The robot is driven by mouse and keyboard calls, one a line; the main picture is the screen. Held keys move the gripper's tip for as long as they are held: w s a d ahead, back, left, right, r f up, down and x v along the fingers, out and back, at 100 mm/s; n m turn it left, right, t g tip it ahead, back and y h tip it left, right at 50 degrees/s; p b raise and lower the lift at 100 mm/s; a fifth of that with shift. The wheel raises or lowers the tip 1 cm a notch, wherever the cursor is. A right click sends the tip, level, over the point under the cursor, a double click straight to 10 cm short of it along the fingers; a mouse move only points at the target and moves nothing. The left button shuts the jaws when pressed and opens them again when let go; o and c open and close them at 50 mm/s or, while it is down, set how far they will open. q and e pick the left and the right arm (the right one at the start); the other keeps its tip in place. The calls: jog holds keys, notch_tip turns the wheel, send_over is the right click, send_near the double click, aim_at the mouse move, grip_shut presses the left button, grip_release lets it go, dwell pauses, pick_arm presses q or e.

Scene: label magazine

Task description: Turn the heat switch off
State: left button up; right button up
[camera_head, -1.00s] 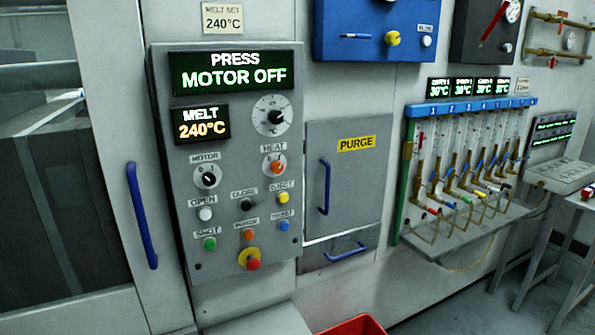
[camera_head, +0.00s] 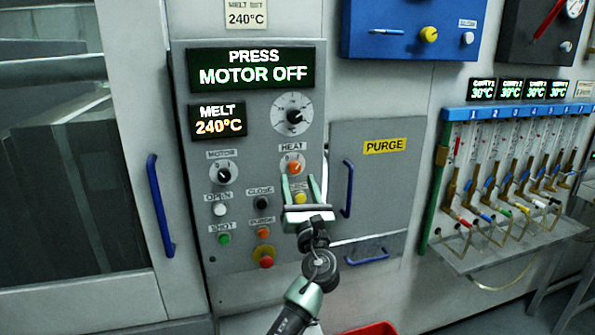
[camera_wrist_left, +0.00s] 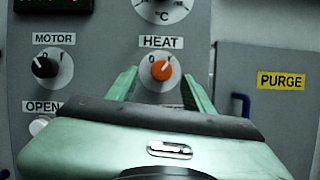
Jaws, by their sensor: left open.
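The heat switch (camera_head: 292,166) is an orange rotary knob on a white dial under the HEAT label, on the grey control panel. It also shows in the left wrist view (camera_wrist_left: 161,70), between and beyond my fingertips. My left gripper (camera_head: 312,183) is open and empty, just below and in front of the knob, apart from it as far as I can tell. It partly covers the yellow eject button (camera_head: 300,197) and hides the blue button below it. The knob's pointer is too small to read surely. My right gripper is not in view.
The black motor switch (camera_head: 223,174) is left of the heat switch. Several push buttons and a red stop button (camera_head: 266,262) sit below. Blue handles (camera_head: 160,205) and (camera_head: 348,188) stick out on both sides. The display (camera_head: 250,68) reads PRESS MOTOR OFF.

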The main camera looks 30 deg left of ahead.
aim_at(295, 170)
pick_arm(q)
jog(key=x, duration=0.2)
jog(key=shift+w+a+r, duration=0.2)
jog(key=shift+w, duration=0.15)
jog(key=shift+w+a+r+p, duration=0.1)
jog(key=shift+w+a+p, duration=0.2)
jog(key=shift+w+p, duration=0.05)
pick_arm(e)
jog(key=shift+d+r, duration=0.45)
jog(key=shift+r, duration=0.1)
